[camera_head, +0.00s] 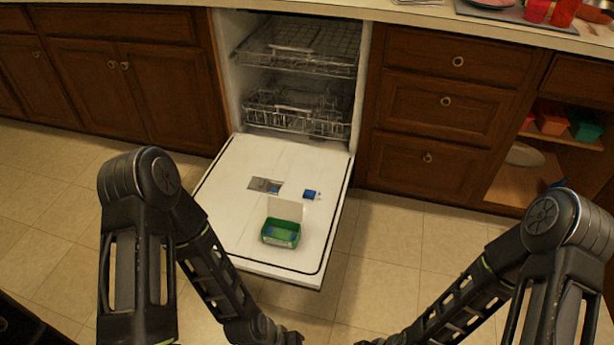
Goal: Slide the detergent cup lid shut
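The detergent cup (265,185) is a small grey fitting set in the inner face of the lowered dishwasher door (235,217). A small blue patch shows at its right end, and it looks at least partly uncovered. The lid is too small to make out clearly. My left gripper (291,338) is at the bottom edge, in front of the door and well short of the cup. My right gripper (368,342) is at the bottom edge, right of the left one and mostly cut off. Neither gripper touches the cup, and their fingers cannot be made out.
A green tub (281,232) with a raised pale lid stands on the door, nearer me than the cup. A small blue item (310,194) lies right of the cup. Empty-looking wire racks (298,113) sit inside the dishwasher. Floor is clear beside the door.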

